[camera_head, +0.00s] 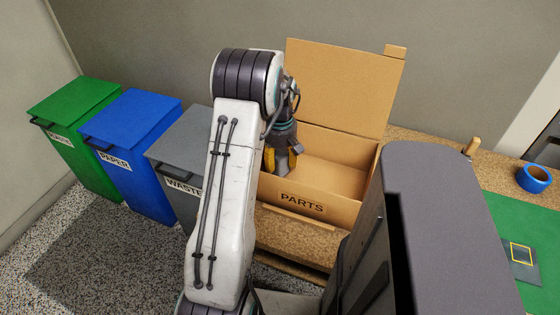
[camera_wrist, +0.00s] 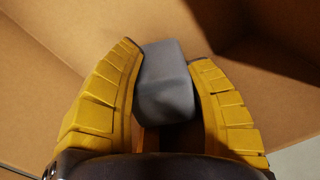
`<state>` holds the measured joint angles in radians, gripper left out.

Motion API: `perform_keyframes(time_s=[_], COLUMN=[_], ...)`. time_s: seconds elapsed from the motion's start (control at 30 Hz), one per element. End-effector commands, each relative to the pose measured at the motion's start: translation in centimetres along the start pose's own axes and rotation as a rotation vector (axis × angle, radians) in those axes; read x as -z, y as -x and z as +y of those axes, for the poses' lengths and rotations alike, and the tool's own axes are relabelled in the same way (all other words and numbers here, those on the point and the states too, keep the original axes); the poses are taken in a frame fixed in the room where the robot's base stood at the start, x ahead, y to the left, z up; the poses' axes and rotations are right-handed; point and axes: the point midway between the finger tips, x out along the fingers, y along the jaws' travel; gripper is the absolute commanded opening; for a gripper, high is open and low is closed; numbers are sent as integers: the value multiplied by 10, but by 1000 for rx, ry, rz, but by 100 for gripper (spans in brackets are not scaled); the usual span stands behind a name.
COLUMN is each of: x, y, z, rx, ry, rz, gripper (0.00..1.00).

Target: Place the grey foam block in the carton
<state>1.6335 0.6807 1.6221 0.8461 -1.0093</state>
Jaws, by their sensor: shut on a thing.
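The grey foam block (camera_wrist: 165,85) sits between the yellow finger pads of my gripper (camera_wrist: 168,90) in the wrist view. My gripper is shut on it. In the head view my gripper (camera_head: 283,165) points down at the left part of the open cardboard carton (camera_head: 303,203), which is marked PARTS. The block is hard to make out in the head view, at the gripper's tip. Carton walls or floor fill the background of the wrist view. I cannot tell whether the block touches the carton. The carton's lid (camera_head: 345,85) stands raised at the back.
A green bin (camera_head: 75,150), a blue bin (camera_head: 140,170) marked PAPER and a grey bin (camera_head: 178,150) marked WASTE stand to the left. The carton's right side looks empty.

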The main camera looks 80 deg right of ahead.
Motion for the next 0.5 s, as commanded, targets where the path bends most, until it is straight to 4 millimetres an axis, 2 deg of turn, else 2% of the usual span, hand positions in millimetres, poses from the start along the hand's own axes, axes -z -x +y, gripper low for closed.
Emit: perform_keyframes(time_s=[0.5], x=[0], y=[-8], z=[0], rx=[0], ry=[0], rz=[0], gripper=[38])
